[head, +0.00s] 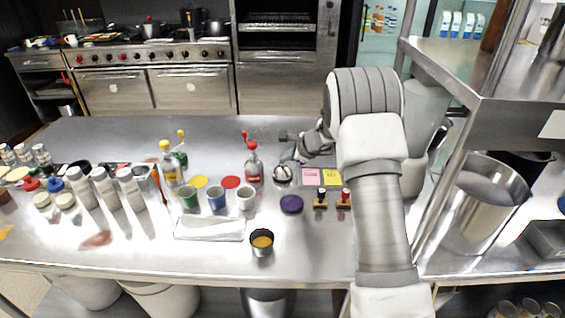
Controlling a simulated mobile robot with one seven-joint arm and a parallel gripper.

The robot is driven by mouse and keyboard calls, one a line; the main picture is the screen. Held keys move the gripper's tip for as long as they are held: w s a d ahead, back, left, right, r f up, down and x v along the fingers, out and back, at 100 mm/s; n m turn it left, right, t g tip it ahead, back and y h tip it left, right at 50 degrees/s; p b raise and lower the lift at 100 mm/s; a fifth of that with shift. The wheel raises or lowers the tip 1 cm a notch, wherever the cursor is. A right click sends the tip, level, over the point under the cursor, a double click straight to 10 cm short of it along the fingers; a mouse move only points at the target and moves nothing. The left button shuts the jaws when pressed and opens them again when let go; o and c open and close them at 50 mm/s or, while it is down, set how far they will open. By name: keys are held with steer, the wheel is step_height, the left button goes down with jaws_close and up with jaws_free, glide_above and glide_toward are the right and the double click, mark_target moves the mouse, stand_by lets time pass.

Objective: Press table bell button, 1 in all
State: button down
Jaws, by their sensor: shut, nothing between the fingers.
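A small silver table bell (283,175) with a dark base stands on the steel counter (140,260), near the middle of the head view. My gripper (287,160) comes in from the right and points down just above the bell. Its fingers are shut with nothing between them. The fingertips are close to the bell's top; at this size I cannot tell whether they touch the button. The button itself is not clear to see.
A red-capped bottle (253,164) and a red disc (230,182) are left of the bell. Pink and yellow note pads (313,176) lie to its right. A purple disc (291,204) and two stamps (332,200) are in front.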

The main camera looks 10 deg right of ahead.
steer(key=shift+r+p, duration=0.45)
steer(key=shift+r, duration=0.35)
steer(key=shift+r, duration=0.1)
step_height(320, 180, up, 5)
steer(key=p, duration=0.3)
steer(key=shift+p, duration=0.3)
steer(key=s+a+r+n+g, duration=0.1)
steer(key=s+a+r+n, duration=0.2)
steer(key=s+r+n, duration=0.5)
steer(key=s+a+r+n+g, duration=0.1)
steer(key=s+a+r+n, duration=0.2)
steer(key=s+r, duration=0.85)
steer(key=s+d+n+h, duration=0.1)
steer(key=s+n, duration=0.2)
steer(key=s, duration=0.5)
steer(key=s+d+n+h, duration=0.2)
steer(key=s+n, duration=0.1)
steer(key=s, duration=0.6)
steer(key=s+d+f+n+h, duration=0.1)
steer(key=s+n, duration=0.3)
steer(key=s, duration=0.5)
steer(key=shift+d+h, duration=0.3)
steer(key=shift+d, duration=0.25)
